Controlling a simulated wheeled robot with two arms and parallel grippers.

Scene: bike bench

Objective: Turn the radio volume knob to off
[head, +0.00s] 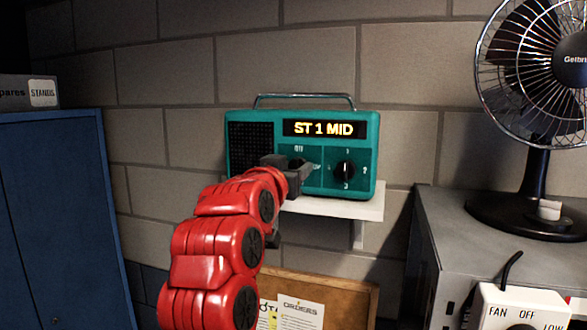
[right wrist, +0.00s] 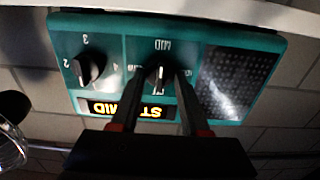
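A teal radio (head: 373,130) stands on a small wall shelf. Its lit display (head: 324,129) reads "ST 1 MID". The volume knob (right wrist: 158,74) is the left of two black knobs in the head view, where my right gripper (head: 290,172) largely covers it; "OFF" is printed above it. In the right wrist view, which shows the radio upside down, my right gripper's fingers (right wrist: 160,80) stand on both sides of this knob. I cannot tell whether they press on it. The knob's exact pointing is unclear. My left gripper is not in view.
The station knob (head: 345,171) sits right of the volume knob, close to the gripper. The white shelf (head: 365,207) juts out below. A fan (head: 535,175) stands on a grey cabinet at right, with a white switch box (head: 520,310) in front. A blue cabinet (head: 60,210) stands at left.

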